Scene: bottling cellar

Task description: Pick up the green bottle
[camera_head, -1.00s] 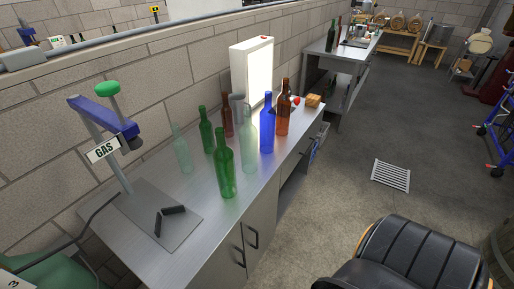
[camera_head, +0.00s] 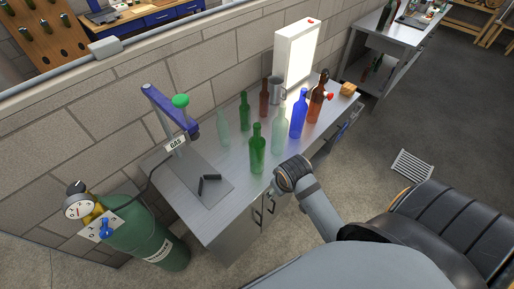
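A green bottle (camera_head: 257,153) stands upright near the front edge of the steel workbench (camera_head: 215,215). A second, darker green bottle (camera_head: 244,114) stands upright farther back, near the wall. Part of one of my arms reaches up from the bottom and ends in a dark, ringed joint just right of the front green bottle, apart from it in the picture. No gripper fingers show on it, and I see neither gripper. Both green bottles stand free on the bench.
A pale clear bottle (camera_head: 223,130), another clear bottle (camera_head: 278,133), a blue bottle (camera_head: 299,117) and brown bottles stand close around the green ones. A metal mug (camera_head: 277,91), a lit panel (camera_head: 297,55) and a gas stand (camera_head: 172,122) are near.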

